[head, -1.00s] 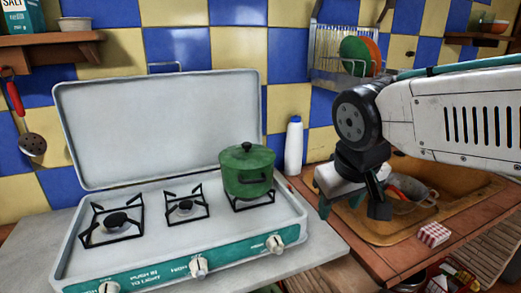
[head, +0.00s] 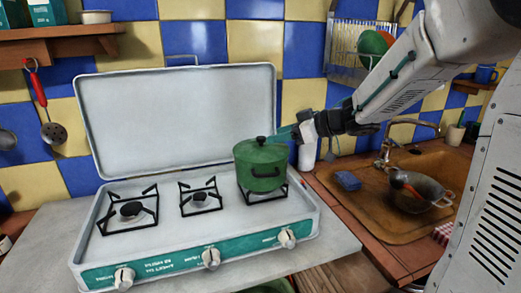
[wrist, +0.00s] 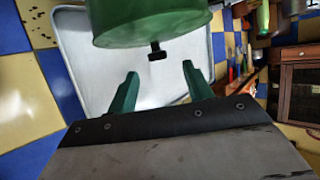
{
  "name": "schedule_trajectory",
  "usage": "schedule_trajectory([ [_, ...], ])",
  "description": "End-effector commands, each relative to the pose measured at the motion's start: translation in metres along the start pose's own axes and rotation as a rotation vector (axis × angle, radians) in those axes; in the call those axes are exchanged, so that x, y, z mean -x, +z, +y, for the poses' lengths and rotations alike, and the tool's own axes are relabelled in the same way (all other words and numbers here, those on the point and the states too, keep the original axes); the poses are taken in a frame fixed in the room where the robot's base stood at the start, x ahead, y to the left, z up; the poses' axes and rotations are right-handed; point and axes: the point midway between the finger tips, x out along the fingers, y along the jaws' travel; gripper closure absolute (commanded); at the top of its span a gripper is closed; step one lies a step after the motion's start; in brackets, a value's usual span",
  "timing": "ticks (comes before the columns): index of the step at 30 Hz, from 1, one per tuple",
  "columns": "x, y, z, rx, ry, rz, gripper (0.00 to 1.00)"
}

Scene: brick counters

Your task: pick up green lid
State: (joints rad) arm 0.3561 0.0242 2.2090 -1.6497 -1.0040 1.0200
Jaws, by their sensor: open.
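The green lid (head: 252,150) with a black knob (head: 262,140) sits on the green pot (head: 262,178), which stands on the right burner of the stove. My gripper (head: 281,134) is just right of the knob at about its height, with its green fingers pointing towards it. In the wrist view the fingers (wrist: 160,70) are apart with nothing between them. The black knob (wrist: 157,52) lies just beyond the fingertips, roughly centred between them. The green lid (wrist: 150,28) fills the top of that view.
The white stove (head: 165,238) has its raised back panel (head: 180,115) behind the pot. A white bottle (head: 307,155) stands behind my gripper. The sink (head: 375,210) at right holds a metal pan (head: 420,192). A dish rack (head: 355,50) hangs on the wall.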

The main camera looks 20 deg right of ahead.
Motion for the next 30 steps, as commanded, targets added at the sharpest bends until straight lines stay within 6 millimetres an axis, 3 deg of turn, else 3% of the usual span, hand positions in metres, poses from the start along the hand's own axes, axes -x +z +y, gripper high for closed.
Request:
schedule_trajectory([
  [16, -0.067, 0.003, 0.002, 0.001, -0.002, -0.001, 0.49],
  [23, -0.070, 0.003, 0.004, 0.001, 0.003, 0.000, 0.49],
  [24, -0.070, 0.003, 0.004, 0.001, 0.003, 0.000, 0.52],
  [29, -0.070, 0.003, 0.004, 0.001, 0.003, 0.000, 0.96],
  [30, -0.070, 0.003, 0.004, 0.001, 0.003, 0.000, 1.00],
])
